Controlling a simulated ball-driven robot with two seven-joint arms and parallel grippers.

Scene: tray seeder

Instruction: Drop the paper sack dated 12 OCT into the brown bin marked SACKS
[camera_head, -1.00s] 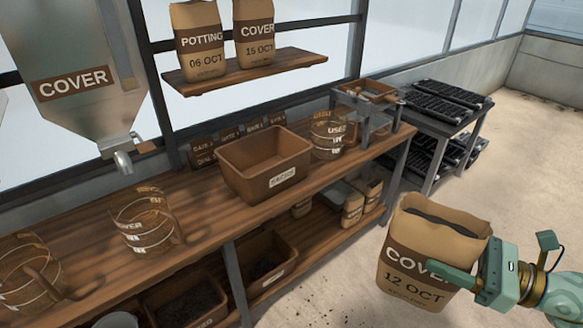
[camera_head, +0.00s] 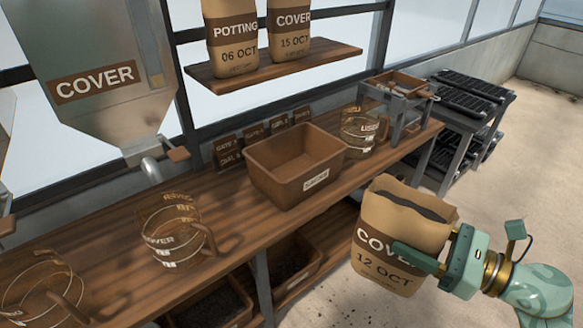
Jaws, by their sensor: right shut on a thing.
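The paper sack (camera_head: 385,232) is brown with a dark band reading COVER and 12 OCT, and its top is open and dark inside. My right gripper (camera_head: 428,257) is shut on its right side and holds it up, roughly upright, in front of the bench at the lower right. One green finger lies across the printed front; the other is hidden. A brown bin (camera_head: 268,179) stands on the bench, left of and behind the sack. It looks empty, and its white label is too blurred to read. My left gripper is out of view.
The wooden bench (camera_head: 232,235) holds glass jugs (camera_head: 172,230) and small cards (camera_head: 262,137). Bins with dark contents (camera_head: 290,262) sit below. COVER and POTTING sacks stand on a wall shelf (camera_head: 278,68). A hopper (camera_head: 100,90) hangs at left.

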